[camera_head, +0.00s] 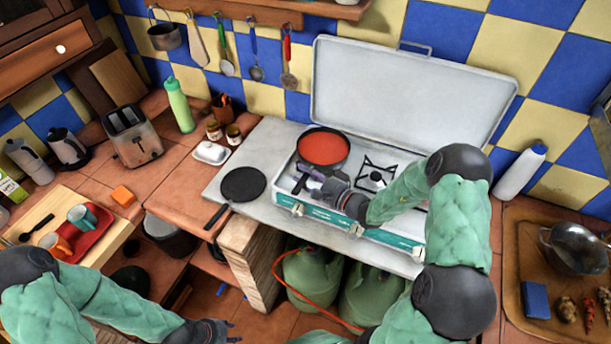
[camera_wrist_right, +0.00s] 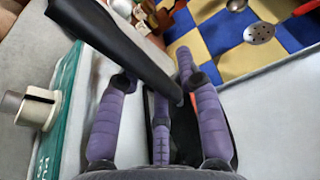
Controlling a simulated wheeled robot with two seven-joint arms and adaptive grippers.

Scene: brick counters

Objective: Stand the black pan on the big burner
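A black pan (camera_head: 243,184) lies flat on the grey worktop left of the camping stove, its handle toward the front left. A second pan (camera_head: 324,147), dark with a red inside, sits over the stove's left side. A bare burner (camera_head: 375,175) with a pan support shows to its right. My right gripper (camera_head: 312,178) is at the red pan's handle; in the right wrist view its purple fingers (camera_wrist_right: 160,110) look straight and spread around the dark handle (camera_wrist_right: 120,45), with no clear grip. My left gripper (camera_head: 215,333) is low at the bottom edge, its fingers unclear.
The stove's lid (camera_head: 405,95) stands open at the back. A toaster (camera_head: 133,135), green bottle (camera_head: 179,105) and butter dish (camera_head: 211,152) stand at the left. A white bottle (camera_head: 520,172) and wooden tray (camera_head: 520,240) are at the right. Gas bottles (camera_head: 312,275) stand below.

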